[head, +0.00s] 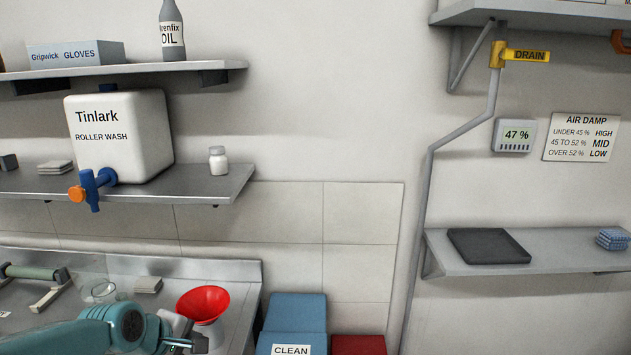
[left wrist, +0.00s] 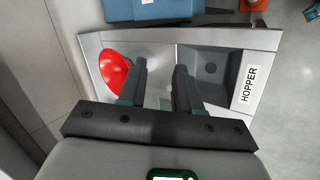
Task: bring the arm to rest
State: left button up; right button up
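My left arm (head: 125,325), teal, comes in at the lower left of the head view, over the front of the metal bench. Its gripper is hard to make out there. In the left wrist view my left gripper (left wrist: 160,72) has its two dark fingers apart with nothing held between them. It points down at the bench, with a red funnel (left wrist: 114,70) beside the left finger and a grey sink-like recess marked HOPPER (left wrist: 208,68) at the right. My right gripper is in neither view.
The metal bench (head: 235,272) also carries a roller on a stand (head: 35,272), a glass dish (head: 98,291) and the red funnel (head: 203,303). A blue bin marked CLEAN (head: 297,312) and a red bin (head: 358,345) stand to its right. A white Tinlark jug (head: 125,140) sits above.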

pick_arm(q)
jog(key=s+d+f+m+g, duration=0.1)
jog(key=s+d+f+m, duration=0.2)
jog(key=f, duration=0.5)
jog(key=s+d+f+m+g+h, duration=0.1)
jog(key=s+d+f+m, duration=0.1)
jog(key=s+f, duration=0.45)
jog(key=s+d+f+m+g, duration=0.2)
jog(key=s+d+f, duration=0.1)
jog(key=f, duration=0.7)
jog(key=s+d+f+m+g, duration=0.1)
jog(key=s+d+f+m, duration=0.1)
jog(key=s+f, duration=0.2)
jog(key=s+d+f+m+g, duration=0.1)
jog(key=s+d+f+m, duration=0.1)
jog(key=s, duration=0.9)
notch_tip(320, 180, down, 2)
jog(key=shift+f+m+h, duration=0.25)
jog(key=shift+m+h, duration=0.05)
jog(key=shift+m, duration=0.2)
jog(key=shift+s, duration=0.1)
jog(key=shift+s, duration=0.1)
